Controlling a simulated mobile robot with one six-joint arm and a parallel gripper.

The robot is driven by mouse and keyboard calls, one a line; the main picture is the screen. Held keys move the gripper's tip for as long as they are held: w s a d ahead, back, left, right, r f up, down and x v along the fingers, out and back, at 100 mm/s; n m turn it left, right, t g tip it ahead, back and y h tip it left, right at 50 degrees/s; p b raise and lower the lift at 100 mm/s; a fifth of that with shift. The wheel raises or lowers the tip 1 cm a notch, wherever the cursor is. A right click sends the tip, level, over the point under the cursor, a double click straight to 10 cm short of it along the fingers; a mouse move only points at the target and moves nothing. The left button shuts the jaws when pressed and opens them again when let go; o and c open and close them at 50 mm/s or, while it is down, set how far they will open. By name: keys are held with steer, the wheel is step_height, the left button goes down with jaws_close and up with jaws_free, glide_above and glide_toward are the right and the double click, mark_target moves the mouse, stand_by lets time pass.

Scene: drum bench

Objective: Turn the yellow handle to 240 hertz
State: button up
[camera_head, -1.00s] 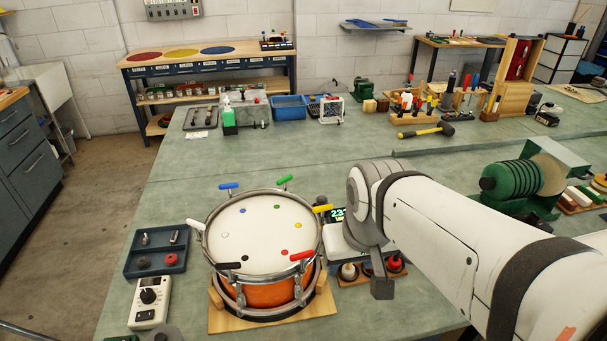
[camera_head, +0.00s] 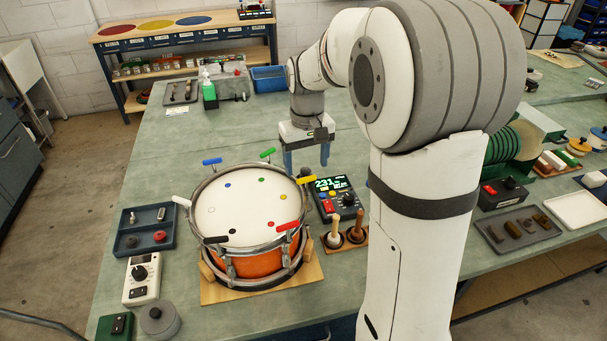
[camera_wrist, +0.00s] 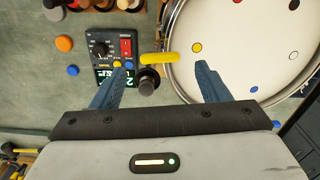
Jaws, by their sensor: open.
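The drum (camera_head: 248,225) has a white head, an orange shell and coloured T-handles around its rim. The yellow handle (camera_head: 306,180) is at the right of the rim. In the wrist view, the yellow handle (camera_wrist: 160,58) lies between and beyond my two blue fingertips. My gripper (camera_head: 306,165) is open and empty, pointing down above the bench behind the yellow handle, apart from it. The tuner (camera_head: 338,200) stands just right of the drum, its green display reading about 231; the smaller text is unclear. In the wrist view the tuner (camera_wrist: 113,48) is partly hidden by a finger.
The red handle (camera_head: 288,226) and green handle (camera_head: 267,153) flank the yellow one on the rim. A dark knob (camera_wrist: 148,80) stands close to the yellow handle. A wooden holder with mallets (camera_head: 345,235) sits before the tuner.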

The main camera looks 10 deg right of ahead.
mark_target(306, 178)
steer(key=shift+f+p, duration=0.3)
steer(key=shift+f, duration=2.45)
steer(key=shift+c, duration=0.6)
